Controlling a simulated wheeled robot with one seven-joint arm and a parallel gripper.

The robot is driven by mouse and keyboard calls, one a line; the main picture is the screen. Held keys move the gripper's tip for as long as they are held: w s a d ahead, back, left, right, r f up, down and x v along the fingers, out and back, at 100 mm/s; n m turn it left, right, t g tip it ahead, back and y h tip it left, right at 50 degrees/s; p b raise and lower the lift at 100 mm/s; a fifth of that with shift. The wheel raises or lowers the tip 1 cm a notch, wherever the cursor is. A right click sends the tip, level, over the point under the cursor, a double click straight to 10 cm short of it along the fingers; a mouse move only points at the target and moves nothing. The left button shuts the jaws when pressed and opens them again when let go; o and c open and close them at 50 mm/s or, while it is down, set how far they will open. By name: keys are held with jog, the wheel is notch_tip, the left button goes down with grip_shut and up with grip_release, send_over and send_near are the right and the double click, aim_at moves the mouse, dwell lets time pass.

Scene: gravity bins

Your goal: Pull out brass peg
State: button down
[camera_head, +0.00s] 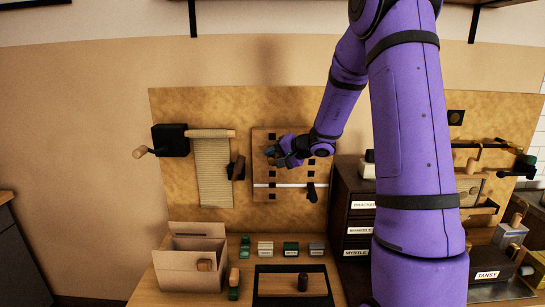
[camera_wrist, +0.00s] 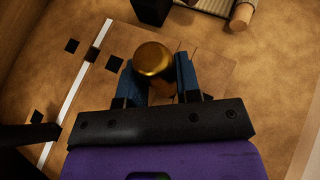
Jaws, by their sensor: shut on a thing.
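The brass peg (camera_wrist: 153,58) shows in the wrist view as a round golden head on a short body between my two blue fingertips. My gripper (camera_wrist: 157,72) is shut on it; in the head view my gripper (camera_head: 275,154) is at the upper middle of the wooden peg panel (camera_head: 262,140). The panel has black square holes and a white strip (camera_head: 265,185) across its lower part. The peg is hidden by my fingers in the head view, and I cannot tell whether its lower end is in a hole.
A black box with a crank (camera_head: 170,140) and a hanging slatted roll (camera_head: 213,172) are left of the panel. A dark drawer cabinet (camera_head: 352,215) stands at the lower right. A cardboard box (camera_head: 185,268), several small blocks and a dark-framed tray (camera_head: 262,296) are below.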

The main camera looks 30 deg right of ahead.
jog(key=shift+s+a+f, duration=0.15)
jog(key=shift+s+a, duration=0.1)
jog(key=shift+s, duration=0.25)
jog(key=shift+s+a+f, duration=0.1)
jog(key=shift+s+a, duration=0.15)
jog(key=shift+s, duration=0.2)
dwell(0.5)
jog(key=s+a, duration=0.3)
jog(key=s, duration=0.2)
jog(key=shift+a+r, duration=0.2)
jog(key=shift+a, duration=0.1)
dwell(0.6)
